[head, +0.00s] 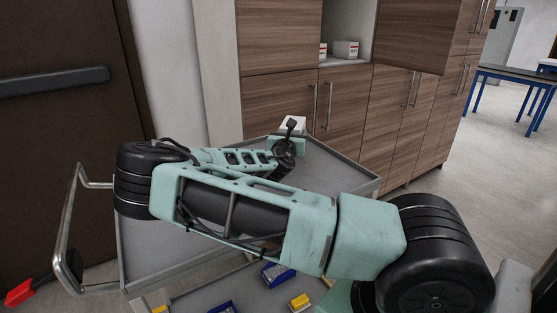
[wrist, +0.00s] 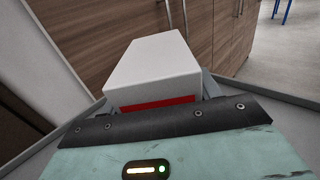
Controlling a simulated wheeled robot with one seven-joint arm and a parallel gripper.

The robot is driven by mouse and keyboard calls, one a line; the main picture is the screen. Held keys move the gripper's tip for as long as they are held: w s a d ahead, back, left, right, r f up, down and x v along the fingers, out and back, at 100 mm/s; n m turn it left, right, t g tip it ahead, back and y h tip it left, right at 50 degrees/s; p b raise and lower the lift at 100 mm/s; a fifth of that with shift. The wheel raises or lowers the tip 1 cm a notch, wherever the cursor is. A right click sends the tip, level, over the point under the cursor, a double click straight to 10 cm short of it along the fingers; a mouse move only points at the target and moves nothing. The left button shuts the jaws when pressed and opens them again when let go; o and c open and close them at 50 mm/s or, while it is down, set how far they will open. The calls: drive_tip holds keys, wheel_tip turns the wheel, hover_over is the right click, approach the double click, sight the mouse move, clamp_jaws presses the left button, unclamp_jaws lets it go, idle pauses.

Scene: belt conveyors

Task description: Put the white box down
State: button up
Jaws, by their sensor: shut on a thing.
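The white box (wrist: 155,65) has a red stripe on its near side. It fills the middle of the wrist view, just beyond the dark edge of my gripper (wrist: 158,97), which is shut on it. In the head view the box (head: 292,124) shows small behind the end of my arm, partly hidden by it. My gripper (head: 298,139) holds it over the far part of the grey cart top (head: 335,168). I cannot tell whether the box touches the cart top.
Wooden cabinets (head: 280,100) stand just behind the cart. Similar white boxes (head: 346,49) sit in an open cabinet compartment. Below are a blue bin (head: 278,274) and a yellow item (head: 300,301). A dark door (head: 60,110) is at left; free floor (head: 480,180) lies right.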

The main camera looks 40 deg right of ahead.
drive_tip(key=shift+f, duration=2.75)
drive_tip(key=shift+f, duration=0.15)
drive_tip(key=o, duration=1.2)
drive_tip(key=shift+a, duration=0.15)
drive_tip(key=shift+b+v, duration=0.65)
drive_tip(key=shift+v, duration=2.95)
drive_tip(key=shift+s, duration=0.1)
